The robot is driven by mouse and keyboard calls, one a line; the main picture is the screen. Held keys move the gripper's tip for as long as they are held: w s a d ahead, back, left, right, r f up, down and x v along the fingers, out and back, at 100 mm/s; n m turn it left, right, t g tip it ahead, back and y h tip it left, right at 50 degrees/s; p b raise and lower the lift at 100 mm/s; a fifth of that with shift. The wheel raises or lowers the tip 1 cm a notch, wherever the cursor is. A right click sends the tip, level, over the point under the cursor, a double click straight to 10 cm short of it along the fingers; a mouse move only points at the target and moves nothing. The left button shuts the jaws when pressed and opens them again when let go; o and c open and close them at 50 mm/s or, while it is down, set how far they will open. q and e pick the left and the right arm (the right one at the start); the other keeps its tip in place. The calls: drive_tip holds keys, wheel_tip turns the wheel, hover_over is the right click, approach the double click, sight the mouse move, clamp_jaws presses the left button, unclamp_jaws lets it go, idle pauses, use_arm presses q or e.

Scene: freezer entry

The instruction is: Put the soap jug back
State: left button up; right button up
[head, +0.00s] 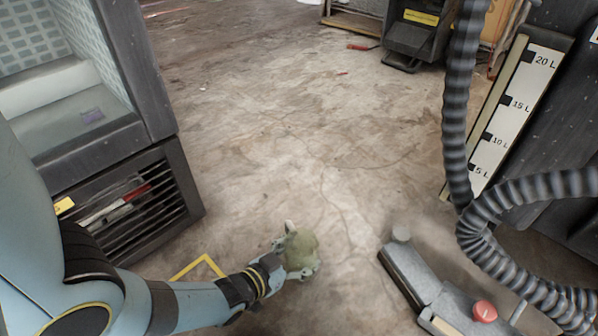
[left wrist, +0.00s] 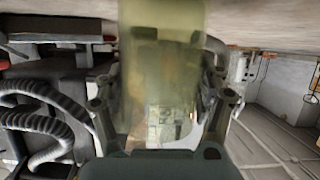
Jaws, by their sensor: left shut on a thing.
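The soap jug (head: 302,246) is a small yellow-green, see-through container low in the middle of the head view. My left gripper (head: 288,256) is shut on it. In the left wrist view the jug (left wrist: 160,60) fills the space between the two fingers (left wrist: 163,100). I cannot tell whether it touches the floor. A yellow outline (head: 203,262) on the floor lies left of the jug, partly hidden by my left forearm. My right gripper is not in view.
A dark cabinet with a slatted front (head: 140,200) stands at the left. A grey device with a red knob (head: 484,311) is at the lower right, near ribbed hoses (head: 462,100) and a litre scale (head: 515,105). The middle floor (head: 300,120) is mostly clear.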

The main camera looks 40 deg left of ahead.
use_arm(q)
drive_tip(key=shift+f, duration=0.4)
drive_tip(key=o, duration=1.8)
drive_tip(key=shift+c, duration=0.2)
